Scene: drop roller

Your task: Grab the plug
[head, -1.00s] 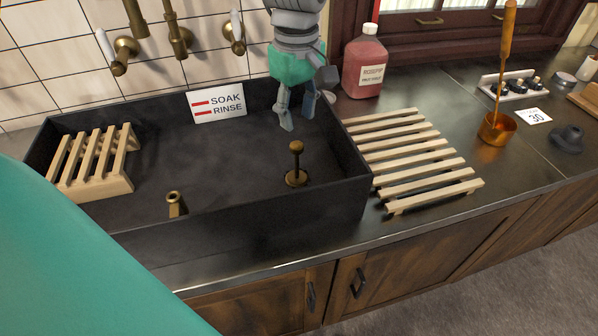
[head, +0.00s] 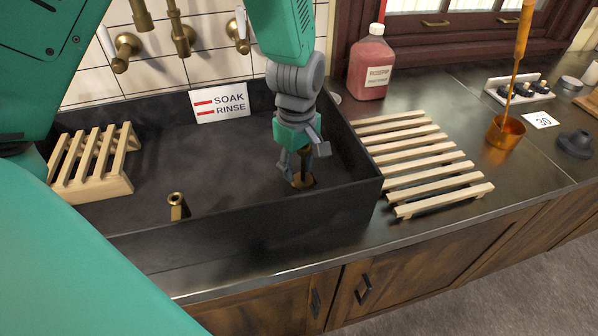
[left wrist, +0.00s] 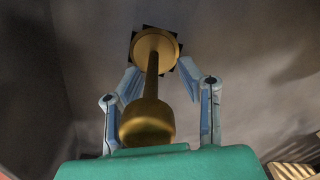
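The plug is a brass piece with a round flat base, a thin stem and a thick knob. It stands on the sink floor near the right end, its base (head: 303,182) showing below my left gripper (head: 300,168) in the head view. The gripper has come down over the plug and hides most of its stem and knob. In the left wrist view, the plug's knob (left wrist: 147,123) is near the palm and the base is farther off. The fingers of the left gripper (left wrist: 158,72) are spread on both sides of the stem, with visible gaps. My right gripper is not in view.
The black sink (head: 230,228) has high walls around the plug. Inside are a wooden rack (head: 95,165), a short brass pipe (head: 178,205) and a soak/rinse sign (head: 220,103).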

